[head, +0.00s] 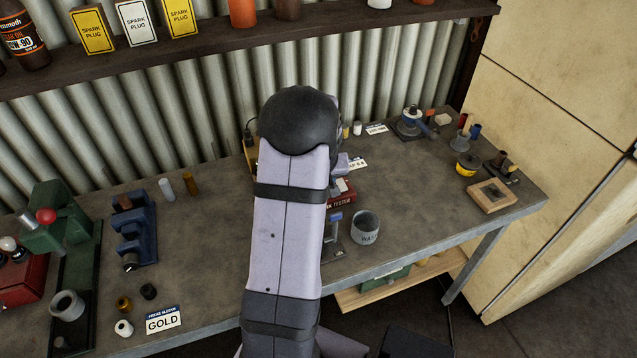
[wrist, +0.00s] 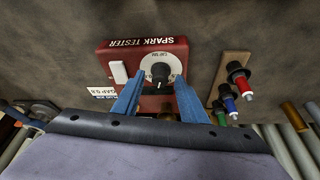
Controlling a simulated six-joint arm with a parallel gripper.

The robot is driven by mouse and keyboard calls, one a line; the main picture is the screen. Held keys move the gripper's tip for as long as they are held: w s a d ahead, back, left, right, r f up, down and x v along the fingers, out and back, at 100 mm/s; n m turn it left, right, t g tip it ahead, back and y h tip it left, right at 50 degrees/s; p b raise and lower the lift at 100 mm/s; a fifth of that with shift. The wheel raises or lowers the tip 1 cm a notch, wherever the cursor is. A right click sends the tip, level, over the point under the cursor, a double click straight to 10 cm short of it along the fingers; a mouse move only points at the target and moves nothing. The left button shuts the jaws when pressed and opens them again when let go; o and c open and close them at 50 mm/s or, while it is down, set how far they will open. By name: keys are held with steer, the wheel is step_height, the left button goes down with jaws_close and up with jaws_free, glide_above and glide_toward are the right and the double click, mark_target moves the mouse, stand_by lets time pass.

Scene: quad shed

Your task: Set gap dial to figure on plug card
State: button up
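The red spark tester (wrist: 115,58) lies below my gripper in the wrist view, its lettering upside down. Its round white dial plate (wrist: 146,60) carries a black knob (wrist: 160,72). The pointer's exact reading is too small to tell. A white rocker switch (wrist: 119,72) sits left of the dial. My gripper (wrist: 159,82) is open, its two blue fingers on either side of the knob; I cannot tell whether they touch it. A white card (wrist: 102,92) beside the tester reads "GAP", with a figure too small to read surely. In the head view my arm partly hides the tester (head: 346,188).
A wooden holder (wrist: 232,65) with several colored plugs stands right of the tester in the wrist view. In the head view, a grey cup (head: 365,227) stands near the bench's front edge, and a blue tool (head: 134,228) stands left. The bench (head: 420,190) has free room right of center.

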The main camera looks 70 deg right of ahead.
jaws_close()
